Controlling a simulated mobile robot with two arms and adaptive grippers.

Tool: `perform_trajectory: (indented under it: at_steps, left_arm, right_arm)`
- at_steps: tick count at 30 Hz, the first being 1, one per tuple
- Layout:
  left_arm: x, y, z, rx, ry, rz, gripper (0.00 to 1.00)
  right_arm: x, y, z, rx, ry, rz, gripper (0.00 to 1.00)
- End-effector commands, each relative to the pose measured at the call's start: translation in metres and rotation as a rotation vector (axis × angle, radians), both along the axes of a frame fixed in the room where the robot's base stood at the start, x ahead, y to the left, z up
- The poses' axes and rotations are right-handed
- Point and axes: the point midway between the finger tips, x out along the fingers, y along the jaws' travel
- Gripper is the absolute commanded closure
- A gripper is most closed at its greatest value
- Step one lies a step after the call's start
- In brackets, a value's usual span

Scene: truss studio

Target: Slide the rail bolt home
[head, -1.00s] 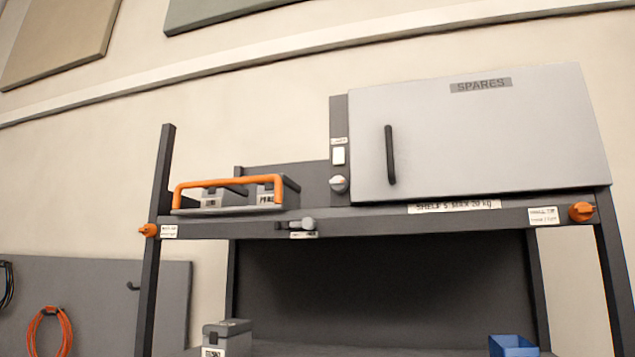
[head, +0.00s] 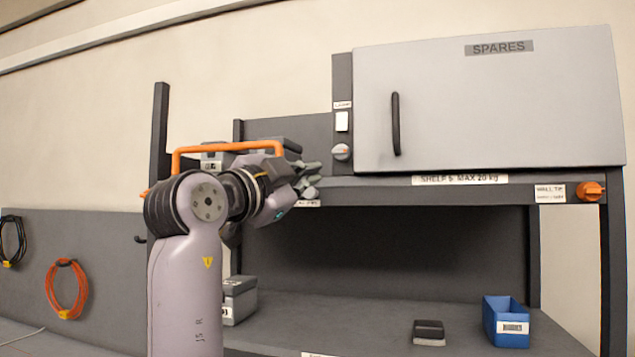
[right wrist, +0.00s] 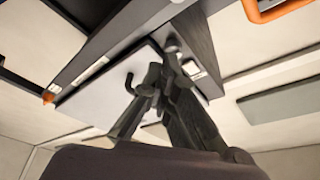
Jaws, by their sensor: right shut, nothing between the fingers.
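My right gripper (head: 312,180) is at the front rail of the upper shelf, fingers shut and empty. In the head view it covers the spot of the rail bolt; only part of the small white label (head: 308,203) below shows. In the right wrist view the dark fingers (right wrist: 163,78) point at the rail. My left gripper is not in view.
Above the rail stand the SPARES cabinet (head: 480,105) and a tray with an orange handle (head: 228,147). An orange knob (head: 590,191) is at the rail's right end. Below are a blue bin (head: 507,322), a grey box (head: 238,300) and a dark block (head: 429,330).

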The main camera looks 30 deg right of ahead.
Motion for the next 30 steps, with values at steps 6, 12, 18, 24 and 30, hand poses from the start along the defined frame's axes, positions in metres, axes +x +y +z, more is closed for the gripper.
perform_trajectory:
  at_steps: [6, 12, 18, 24, 30]
  left_arm:
    - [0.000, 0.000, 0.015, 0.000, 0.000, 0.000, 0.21]
    - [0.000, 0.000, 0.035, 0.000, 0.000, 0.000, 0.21]
    - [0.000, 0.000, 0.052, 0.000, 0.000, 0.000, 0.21]
    - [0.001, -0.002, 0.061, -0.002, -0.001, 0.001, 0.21]
    - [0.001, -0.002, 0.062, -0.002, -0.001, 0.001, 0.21]
  right_arm:
    - [0.011, -0.025, 0.009, 0.001, 0.001, -0.003, 1.00]
    - [0.029, -0.063, 0.019, 0.001, 0.004, -0.004, 1.00]
    - [0.049, -0.083, 0.016, -0.001, 0.009, 0.002, 1.00]
    - [0.062, -0.070, 0.001, -0.001, 0.004, 0.002, 1.00]
    - [0.065, -0.067, -0.005, 0.000, 0.001, 0.002, 1.00]
